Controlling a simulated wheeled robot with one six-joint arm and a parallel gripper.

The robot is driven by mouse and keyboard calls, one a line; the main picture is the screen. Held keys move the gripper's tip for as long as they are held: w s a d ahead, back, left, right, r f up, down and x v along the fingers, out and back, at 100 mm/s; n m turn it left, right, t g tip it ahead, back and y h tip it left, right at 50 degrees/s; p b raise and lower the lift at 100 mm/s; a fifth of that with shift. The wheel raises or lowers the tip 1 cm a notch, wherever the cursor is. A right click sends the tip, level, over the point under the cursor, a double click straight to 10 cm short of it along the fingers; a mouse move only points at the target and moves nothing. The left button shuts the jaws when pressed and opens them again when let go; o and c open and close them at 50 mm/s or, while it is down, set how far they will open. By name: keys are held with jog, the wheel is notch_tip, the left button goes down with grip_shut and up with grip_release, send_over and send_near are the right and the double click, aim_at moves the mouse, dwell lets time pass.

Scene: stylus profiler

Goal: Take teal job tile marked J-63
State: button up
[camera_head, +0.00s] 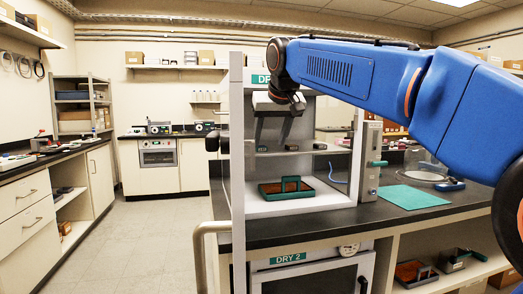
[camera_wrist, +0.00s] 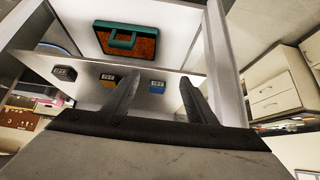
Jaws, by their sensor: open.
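Small tiles with pale labels stand on the white shelf (camera_wrist: 85,94) of the dry cabinet. In the wrist view one is dark (camera_wrist: 65,73), one is dark with a yellowish part (camera_wrist: 108,80), and one is blue (camera_wrist: 157,87). The lettering is too small to read, so I cannot tell which is J-63, and no tile looks clearly teal. My gripper (camera_wrist: 160,84) is open and empty, its fingers pointing at the shelf, with the blue tile showing between them. In the head view my gripper (camera_head: 273,141) hangs at the shelf front.
A teal-rimmed tray with a brown inside and a handle (camera_head: 263,196) sits on the cabinet floor below the shelf. The cabinet's upright frame (camera_head: 237,180) stands at left. A teal mat (camera_head: 410,197) lies on the dark counter at right. The floor at left is clear.

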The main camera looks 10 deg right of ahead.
aim_at(262, 147)
jog(key=shift+w, duration=2.45)
jog(key=w, duration=0.1)
jog(key=w+f, duration=0.1)
jog(key=w, duration=0.1)
jog(key=shift+w+f, duration=0.6)
jog(key=shift+f, duration=0.1)
jog(key=shift+c, duration=0.7)
jog(key=c, duration=1)
